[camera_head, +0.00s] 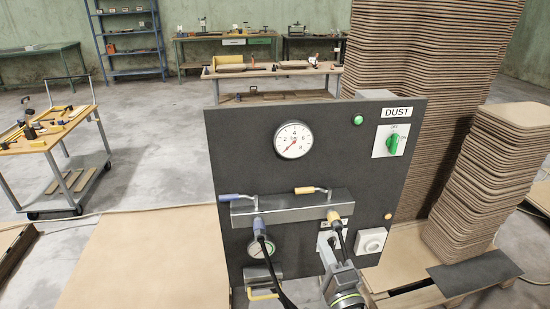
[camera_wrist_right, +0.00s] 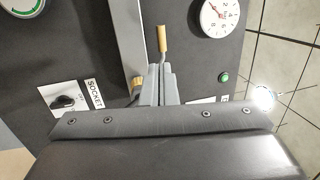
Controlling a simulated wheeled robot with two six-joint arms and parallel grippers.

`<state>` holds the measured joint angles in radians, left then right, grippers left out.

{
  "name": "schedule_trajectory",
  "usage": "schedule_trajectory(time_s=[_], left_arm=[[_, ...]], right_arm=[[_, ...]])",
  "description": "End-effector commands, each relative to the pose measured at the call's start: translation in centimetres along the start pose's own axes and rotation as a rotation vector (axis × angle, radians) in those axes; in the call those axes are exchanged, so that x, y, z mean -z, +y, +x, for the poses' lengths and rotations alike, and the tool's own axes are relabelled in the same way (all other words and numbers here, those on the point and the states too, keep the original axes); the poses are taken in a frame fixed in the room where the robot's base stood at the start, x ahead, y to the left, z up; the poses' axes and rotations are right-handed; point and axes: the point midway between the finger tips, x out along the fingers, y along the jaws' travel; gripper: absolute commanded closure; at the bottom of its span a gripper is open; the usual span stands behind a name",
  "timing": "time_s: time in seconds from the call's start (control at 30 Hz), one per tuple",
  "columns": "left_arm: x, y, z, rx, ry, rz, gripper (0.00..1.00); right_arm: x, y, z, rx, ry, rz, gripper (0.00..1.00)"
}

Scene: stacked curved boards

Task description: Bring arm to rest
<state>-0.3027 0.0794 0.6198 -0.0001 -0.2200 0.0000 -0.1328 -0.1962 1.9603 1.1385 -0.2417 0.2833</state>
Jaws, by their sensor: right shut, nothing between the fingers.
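My right arm comes in from the bottom of the head view. Its gripper (camera_head: 331,248) is in front of the lower part of a dark panel (camera_head: 240,160). In the wrist view the right gripper's grey fingers (camera_wrist_right: 158,78) are together and empty. They point toward the panel, close to a lever with a tan handle (camera_wrist_right: 162,40); I cannot tell whether they touch anything. My left gripper is not in view.
The panel carries a gauge (camera_head: 293,141), a green DUST switch (camera_head: 391,146), and a grey manifold (camera_head: 290,208) with two levers and dark hoses below. Stacked curved boards (camera_head: 495,175) stand at right. A cart (camera_head: 50,135) stands left on open floor.

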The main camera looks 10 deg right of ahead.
Motion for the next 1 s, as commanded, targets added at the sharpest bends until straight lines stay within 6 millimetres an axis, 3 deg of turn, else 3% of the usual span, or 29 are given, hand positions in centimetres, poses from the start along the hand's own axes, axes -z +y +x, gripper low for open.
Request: schedule_trajectory(time_s=[0.07,0.17,0.27,0.47,0.7,0.87,1.0], left_arm=[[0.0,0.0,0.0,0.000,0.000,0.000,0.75],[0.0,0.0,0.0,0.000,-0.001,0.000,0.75],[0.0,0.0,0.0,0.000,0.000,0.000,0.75],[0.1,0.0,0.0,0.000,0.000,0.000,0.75],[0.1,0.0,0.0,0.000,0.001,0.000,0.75],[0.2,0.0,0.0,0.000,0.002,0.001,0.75],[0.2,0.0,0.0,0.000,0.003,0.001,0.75]], right_arm=[[0.0,1.3,-0.1,-0.029,-0.003,-0.020,1.00],[-0.1,4.7,-0.6,-0.108,-0.013,-0.078,1.00],[0.0,9.9,-1.9,-0.227,-0.036,-0.170,1.00],[0.4,20.9,-6.8,-0.487,-0.118,-0.378,1.00],[1.5,31.9,-15.8,-0.773,-0.271,-0.612,1.00],[2.6,37.7,-23.3,-0.948,-0.406,-0.753,1.00],[3.7,41.5,-30.6,-1.088,-0.544,-0.866,1.00]])
